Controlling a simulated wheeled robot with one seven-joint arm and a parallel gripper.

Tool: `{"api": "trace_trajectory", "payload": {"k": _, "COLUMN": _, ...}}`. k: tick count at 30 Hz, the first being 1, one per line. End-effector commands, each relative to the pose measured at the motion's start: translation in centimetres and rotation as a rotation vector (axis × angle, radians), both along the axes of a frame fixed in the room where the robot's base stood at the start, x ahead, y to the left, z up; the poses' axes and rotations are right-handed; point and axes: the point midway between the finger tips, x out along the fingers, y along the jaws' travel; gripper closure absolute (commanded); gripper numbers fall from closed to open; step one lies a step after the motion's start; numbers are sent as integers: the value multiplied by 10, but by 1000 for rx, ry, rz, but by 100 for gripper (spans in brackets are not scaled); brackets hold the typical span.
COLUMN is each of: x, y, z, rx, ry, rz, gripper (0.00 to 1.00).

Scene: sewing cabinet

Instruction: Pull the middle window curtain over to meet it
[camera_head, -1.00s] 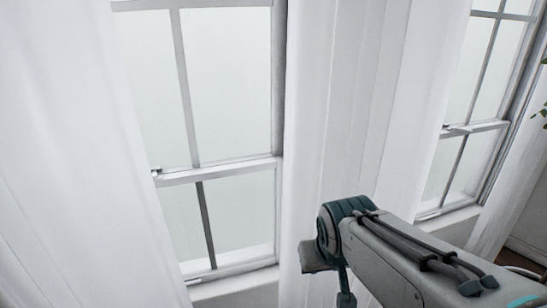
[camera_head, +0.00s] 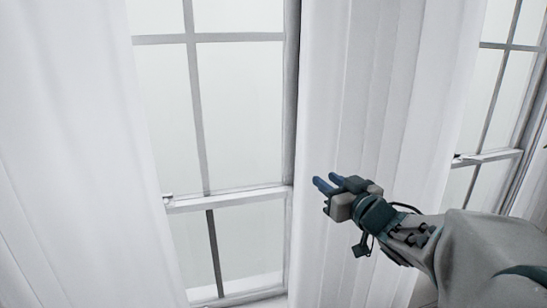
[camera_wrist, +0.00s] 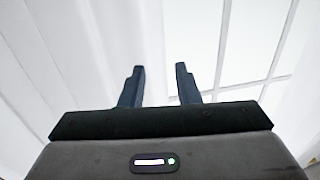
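The middle curtain (camera_head: 375,95) is a white, pleated panel hanging between two windows. Another white curtain (camera_head: 75,150) hangs at the left of the head view. Between them a window (camera_head: 240,110) shows uncovered. My gripper (camera_head: 324,182) is in front of the middle curtain's left part, with its fingers pointing left towards the window. In the wrist view my gripper (camera_wrist: 158,72) has its two dark fingers apart with nothing between them. Pale fabric and a window (camera_wrist: 240,50) show beyond the fingers. I cannot tell whether the fingers touch the curtain.
A second window (camera_head: 500,90) stands at the right of the head view. The left window has a sill (camera_head: 245,297) at its bottom and a small latch (camera_head: 168,197) on its middle rail. No loose object shows between the two curtains.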

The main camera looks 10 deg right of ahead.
Motion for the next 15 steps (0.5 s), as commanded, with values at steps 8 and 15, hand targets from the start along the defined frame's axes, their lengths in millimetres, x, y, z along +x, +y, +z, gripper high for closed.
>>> {"api": "trace_trajectory", "payload": {"k": 8, "x": 13, "y": 8, "z": 2, "rx": 12, "ry": -11, "rz": 37, "gripper": 71}}
{"api": "trace_trajectory", "payload": {"k": 15, "x": 55, "y": 24, "z": 2, "rx": 13, "ry": -10, "rz": 37, "gripper": 71}}
